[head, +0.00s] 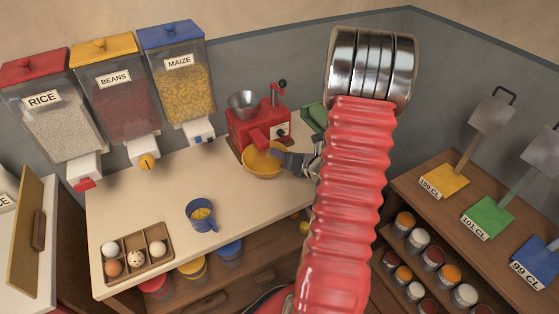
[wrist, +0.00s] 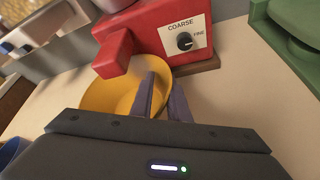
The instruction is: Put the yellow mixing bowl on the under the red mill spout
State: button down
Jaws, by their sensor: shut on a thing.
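The yellow mixing bowl (head: 258,168) stands upright on the counter, close in front of the red mill (head: 244,127). In the wrist view the bowl (wrist: 100,98) lies below the mill's red spout (wrist: 114,54), which overhangs its opening. The red mill (wrist: 150,28) carries a coarse-fine dial. My gripper (head: 288,160) reaches in from the right and is shut on the bowl's near right rim. In the wrist view its fingers (wrist: 163,98) have the rim between them, one inside the bowl. The bowl's near side is partly hidden by my gripper.
A green appliance (head: 314,118) stands right of the mill, partly behind my arm. A blue cup (head: 202,222) and a wooden egg tray (head: 152,271) are at the front left. Rice, beans and maize dispensers (head: 183,90) hang at the back left. The counter left of the bowl is clear.

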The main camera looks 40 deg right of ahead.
jog(key=shift+f, duration=1.5)
jog(key=c, duration=1.7)
grip_release()
jog(key=shift+s, duration=0.1)
jog(key=v, duration=1.2)
jog(key=shift+r, duration=0.1)
